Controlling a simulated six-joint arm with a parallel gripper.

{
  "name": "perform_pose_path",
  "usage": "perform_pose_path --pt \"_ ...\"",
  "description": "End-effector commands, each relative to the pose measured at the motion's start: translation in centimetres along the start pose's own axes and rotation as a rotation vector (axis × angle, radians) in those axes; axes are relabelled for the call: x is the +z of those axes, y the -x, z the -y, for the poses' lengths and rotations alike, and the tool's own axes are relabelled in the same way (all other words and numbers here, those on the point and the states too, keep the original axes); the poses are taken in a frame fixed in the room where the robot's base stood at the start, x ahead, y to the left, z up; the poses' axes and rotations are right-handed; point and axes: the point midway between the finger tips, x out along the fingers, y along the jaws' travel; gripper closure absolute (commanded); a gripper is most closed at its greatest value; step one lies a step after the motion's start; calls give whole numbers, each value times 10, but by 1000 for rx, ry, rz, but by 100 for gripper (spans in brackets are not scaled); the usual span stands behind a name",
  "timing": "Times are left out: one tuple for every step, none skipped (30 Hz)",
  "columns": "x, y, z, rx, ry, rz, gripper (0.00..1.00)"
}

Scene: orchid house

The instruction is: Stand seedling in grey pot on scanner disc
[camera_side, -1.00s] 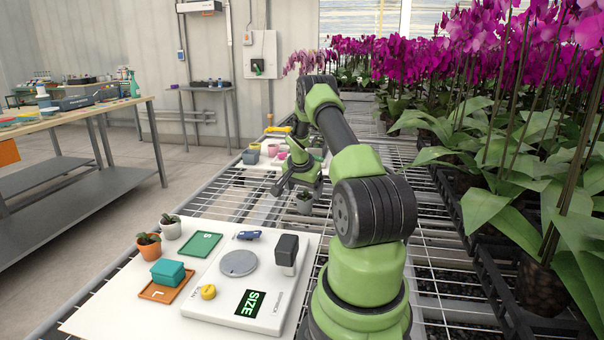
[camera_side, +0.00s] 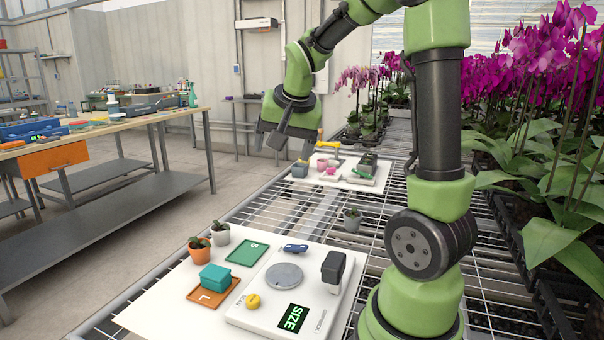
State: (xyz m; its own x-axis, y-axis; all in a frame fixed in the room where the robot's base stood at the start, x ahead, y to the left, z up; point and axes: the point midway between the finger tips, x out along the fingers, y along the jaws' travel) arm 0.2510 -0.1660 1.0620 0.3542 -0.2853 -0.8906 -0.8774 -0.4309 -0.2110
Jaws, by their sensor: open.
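The grey pot (camera_side: 352,224) with a small green seedling (camera_side: 353,212) stands upright on the wire mesh bench, beyond the scanner's right back corner. The round grey scanner disc (camera_side: 284,276) is bare, on top of the white scanner (camera_side: 262,318) with its lit SIZE display (camera_side: 292,317). My gripper (camera_side: 283,148) is open and empty. It hangs high above the bench, up and to the left of the grey pot in the picture, well apart from it, fingers pointing down.
Left of the scanner are an orange pot (camera_side: 199,254), a pale pot (camera_side: 220,236), a green tray (camera_side: 247,252) and a teal box (camera_side: 214,277) on an orange tray (camera_side: 203,298). A dark scanner head (camera_side: 333,267) rises beside the disc. Orchids (camera_side: 560,170) crowd the right.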

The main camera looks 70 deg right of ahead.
Motion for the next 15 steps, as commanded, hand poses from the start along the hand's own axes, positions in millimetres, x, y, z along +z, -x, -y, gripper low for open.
perform_pose_path --pt "26 24 13 -68 87 7 20" --pt "41 36 17 -104 137 16 20" --pt "61 50 21 -152 203 29 20" --pt "76 60 22 -189 252 38 20" --pt "90 69 22 -225 299 48 20" --pt "109 79 21 -272 360 60 20" --pt "121 86 19 -305 404 70 20" --pt "133 92 16 -337 444 78 20" --pt "147 99 12 -376 493 88 20" --pt "156 103 9 -402 527 96 20" --pt "164 106 6 -426 556 103 20" --pt "172 109 3 -454 590 109 20" --pt "178 111 0 -471 611 114 20" --pt "182 113 -2 -484 627 119 20" --pt "187 114 -4 -499 646 122 16"
